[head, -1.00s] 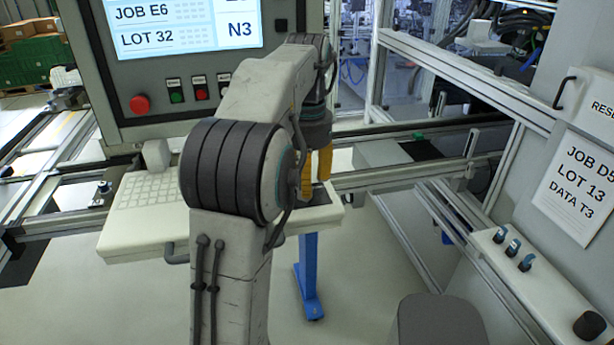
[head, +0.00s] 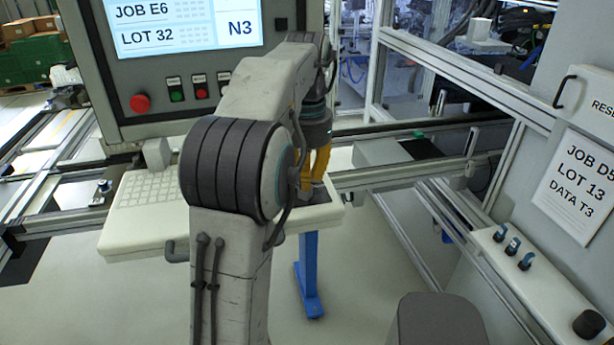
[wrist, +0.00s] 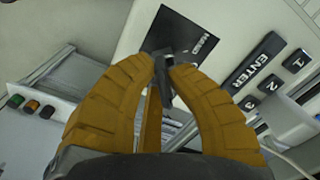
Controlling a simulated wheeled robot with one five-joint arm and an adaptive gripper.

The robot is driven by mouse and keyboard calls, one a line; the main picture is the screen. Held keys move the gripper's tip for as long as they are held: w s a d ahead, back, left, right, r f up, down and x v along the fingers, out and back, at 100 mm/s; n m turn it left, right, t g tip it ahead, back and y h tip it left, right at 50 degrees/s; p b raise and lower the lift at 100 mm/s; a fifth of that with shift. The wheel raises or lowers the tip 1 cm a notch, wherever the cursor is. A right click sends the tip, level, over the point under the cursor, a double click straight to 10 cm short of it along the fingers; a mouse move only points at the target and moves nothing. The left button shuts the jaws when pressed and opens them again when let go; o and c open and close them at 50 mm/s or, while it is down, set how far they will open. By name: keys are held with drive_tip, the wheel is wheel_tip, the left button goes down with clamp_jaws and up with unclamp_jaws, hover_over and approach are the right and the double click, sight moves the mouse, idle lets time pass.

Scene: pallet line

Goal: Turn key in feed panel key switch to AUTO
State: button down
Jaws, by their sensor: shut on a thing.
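My gripper (head: 312,182) points down over the right end of the white keyboard desk, just above a dark pad (head: 318,196). Several small blue-grey switches (head: 513,246) stand on the sloping panel at the right; I cannot tell whether one is the key switch.
The keyboard desk (head: 140,235) is below a grey screen cabinet with a red button (head: 140,103). Metal rails (head: 400,178) run behind my gripper. A dark round knob (head: 588,325) is at the lower right.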

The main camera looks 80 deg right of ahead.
drive_tip(key=m+p, duration=0.1)
drive_tip(key=m, duration=0.4)
drive_tip(key=shift+w+a+r+p, duration=0.1)
drive_tip(key=shift+p, duration=0.25)
drive_tip(key=m+p, duration=0.1)
drive_tip(key=m, duration=0.3)
drive_tip(key=shift+m, duration=0.3)
drive_tip(key=m+p, duration=0.1)
drive_tip(key=m, duration=0.2)
drive_tip(key=shift+w+m, duration=0.1)
drive_tip(key=shift+m, duration=0.3)
drive_tip(key=m+p, duration=0.1)
drive_tip(key=m, duration=0.3)
drive_tip(key=shift+w, duration=0.1)
drive_tip(key=c, duration=1.7)
unclamp_jaws()
drive_tip(key=shift+m, duration=0.5)
drive_tip(key=o, duration=1.1)
drive_tip(key=shift+c, duration=0.2)
